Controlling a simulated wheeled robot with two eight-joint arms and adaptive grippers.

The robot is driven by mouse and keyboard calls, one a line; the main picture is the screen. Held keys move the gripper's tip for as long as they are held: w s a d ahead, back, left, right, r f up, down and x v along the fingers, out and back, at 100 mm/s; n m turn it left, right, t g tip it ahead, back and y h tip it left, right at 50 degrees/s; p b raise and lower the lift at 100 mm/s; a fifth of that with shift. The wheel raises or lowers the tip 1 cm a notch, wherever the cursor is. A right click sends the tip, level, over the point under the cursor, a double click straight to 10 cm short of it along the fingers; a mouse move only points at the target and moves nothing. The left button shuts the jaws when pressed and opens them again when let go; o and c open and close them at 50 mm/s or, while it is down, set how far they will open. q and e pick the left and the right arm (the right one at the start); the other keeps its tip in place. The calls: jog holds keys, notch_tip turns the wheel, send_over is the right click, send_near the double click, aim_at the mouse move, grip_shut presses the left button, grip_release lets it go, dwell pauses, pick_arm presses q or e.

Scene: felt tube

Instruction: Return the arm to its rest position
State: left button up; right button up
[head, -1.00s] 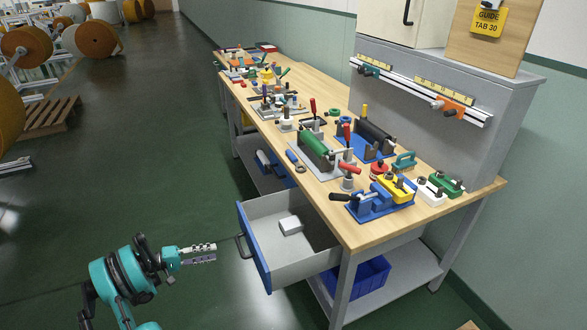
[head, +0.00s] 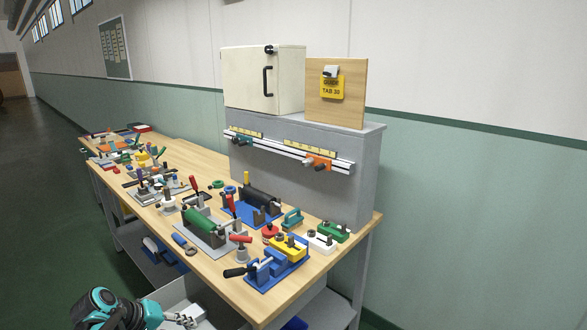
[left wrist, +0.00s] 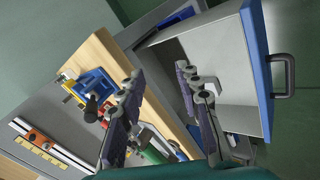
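My left arm, in teal and black, shows at the bottom left of the head view. Its left gripper (head: 186,319) is partly cut by the bottom edge, beside the workbench's open drawer. In the left wrist view the left gripper (left wrist: 159,71) has its two fingers spread apart with nothing between them. The open grey drawer (left wrist: 222,78) with its blue front (left wrist: 256,55) and dark handle (left wrist: 285,75) lies just beyond the right finger. My right gripper is in neither view.
The wooden workbench (head: 215,262) is crowded with vises, clamps and fixtures, such as a blue vise (head: 268,269). Open floor lies left of the bench.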

pick_arm(q)
jog(key=s+d+m+y, duration=0.2)
jog(key=s+d+m, duration=0.1)
jog(key=s+d, duration=0.3)
jog(key=s+d+r+m+t+y, duration=0.1)
jog(key=s+d+m+y, duration=0.1)
jog(key=s+d, duration=0.4)
jog(key=s+m, duration=0.1)
jog(key=s, duration=0.4)
jog(key=shift+s+r+y, duration=0.15)
jog(key=shift+s+y, duration=0.15)
